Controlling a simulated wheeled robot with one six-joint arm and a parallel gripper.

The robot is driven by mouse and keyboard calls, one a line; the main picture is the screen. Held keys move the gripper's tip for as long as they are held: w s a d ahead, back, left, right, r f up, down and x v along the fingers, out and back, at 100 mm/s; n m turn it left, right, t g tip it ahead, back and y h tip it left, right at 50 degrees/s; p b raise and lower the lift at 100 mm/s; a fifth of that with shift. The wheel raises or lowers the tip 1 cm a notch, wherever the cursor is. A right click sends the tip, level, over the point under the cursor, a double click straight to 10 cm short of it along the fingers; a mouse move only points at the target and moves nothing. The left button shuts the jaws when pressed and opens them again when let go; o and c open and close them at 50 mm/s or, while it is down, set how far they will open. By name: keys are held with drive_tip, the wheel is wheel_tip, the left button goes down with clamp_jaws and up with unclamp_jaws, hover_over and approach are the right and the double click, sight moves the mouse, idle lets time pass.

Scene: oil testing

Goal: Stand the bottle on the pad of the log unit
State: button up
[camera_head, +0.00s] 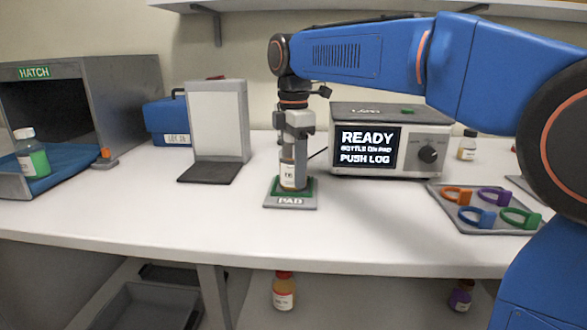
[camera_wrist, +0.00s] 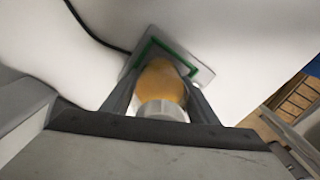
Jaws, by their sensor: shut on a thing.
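The bottle (camera_head: 287,180), with amber contents and a white label, is upright on or just above the pad (camera_head: 291,203), a grey plate with a green square outline. I cannot tell whether its base touches. My gripper (camera_head: 294,150) points down and is shut on the bottle's upper part. In the wrist view the bottle's pale cap (camera_wrist: 162,110) and amber body (camera_wrist: 158,78) sit between my fingers, over the pad (camera_wrist: 199,75). The log unit (camera_head: 377,140) stands behind right of the pad; its screen reads "READY, BOTTLE ON PAD, PUSH LOG".
A tray of coloured rings (camera_head: 485,226) is at right, with a small bottle (camera_head: 467,146) behind it. A white panel stand (camera_head: 217,122) and a blue case (camera_head: 168,120) are left. The hatch (camera_head: 80,100) at far left has a green bottle (camera_head: 32,155) on its blue floor. The front counter is clear.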

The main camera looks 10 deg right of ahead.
drive_tip(key=o, duration=1.4)
wheel_tip(320, 180, up, 12)
drive_tip(key=shift+r, duration=0.1)
